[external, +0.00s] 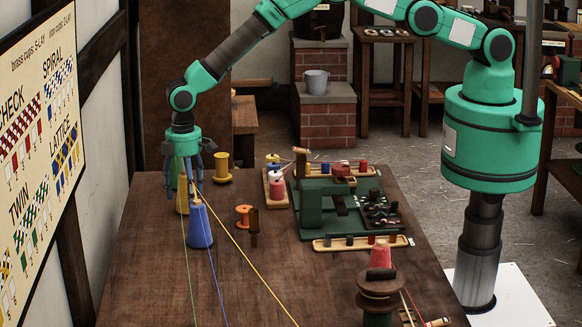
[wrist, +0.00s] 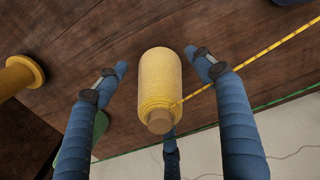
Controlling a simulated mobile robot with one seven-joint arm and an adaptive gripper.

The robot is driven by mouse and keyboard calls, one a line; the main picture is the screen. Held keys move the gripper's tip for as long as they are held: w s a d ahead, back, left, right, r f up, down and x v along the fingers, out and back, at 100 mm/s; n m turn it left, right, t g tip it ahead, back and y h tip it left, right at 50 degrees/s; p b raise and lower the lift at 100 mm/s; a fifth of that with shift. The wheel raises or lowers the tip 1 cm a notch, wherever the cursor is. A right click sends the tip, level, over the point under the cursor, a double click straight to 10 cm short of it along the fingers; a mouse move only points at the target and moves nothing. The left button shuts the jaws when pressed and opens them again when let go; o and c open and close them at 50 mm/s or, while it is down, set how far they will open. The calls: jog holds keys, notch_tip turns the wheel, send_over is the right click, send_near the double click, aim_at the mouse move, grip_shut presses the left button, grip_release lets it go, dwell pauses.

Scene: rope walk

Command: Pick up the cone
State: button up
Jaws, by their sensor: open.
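A yellow cone of yarn (external: 183,203) stands on the wooden table (external: 140,270) below my gripper (external: 184,172). In the wrist view the yellow cone (wrist: 160,75) lies between the fingers of my gripper (wrist: 157,64), with its wooden tip toward the camera. The blue fingers are spread, with gaps visible beside the cone. A yellow strand runs from the cone to the upper right. A blue cone (external: 200,228) stands just in front of it. A green cone (wrist: 97,130) is partly hidden behind the left finger in the wrist view.
A yellow spool (external: 222,168) stands right of my gripper, and an orange spool (external: 244,215) lies farther right. A green machine (external: 315,210) with trays takes up the table's right side. Green, blue and yellow strands cross the front. A red cone (external: 380,258) sits on a stand.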

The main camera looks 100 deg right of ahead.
aim_at(185, 175)
dwell(0.3)
jog(key=c, duration=1.4)
jog(key=shift+r, duration=0.1)
jog(key=shift+r, duration=1.55)
jog(key=shift+s+r, duration=0.2)
jog(key=shift+s, duration=0.1)
jog(key=s+d, duration=0.1)
jog(key=s, duration=0.4)
jog(key=s+r, duration=0.1)
jog(key=s, duration=0.4)
jog(key=s+d, duration=0.1)
jog(key=s, duration=0.4)
jog(key=shift+s+d+r, duration=0.1)
jog(key=shift+d+r, duration=0.05)
jog(key=shift+d, duration=0.15)
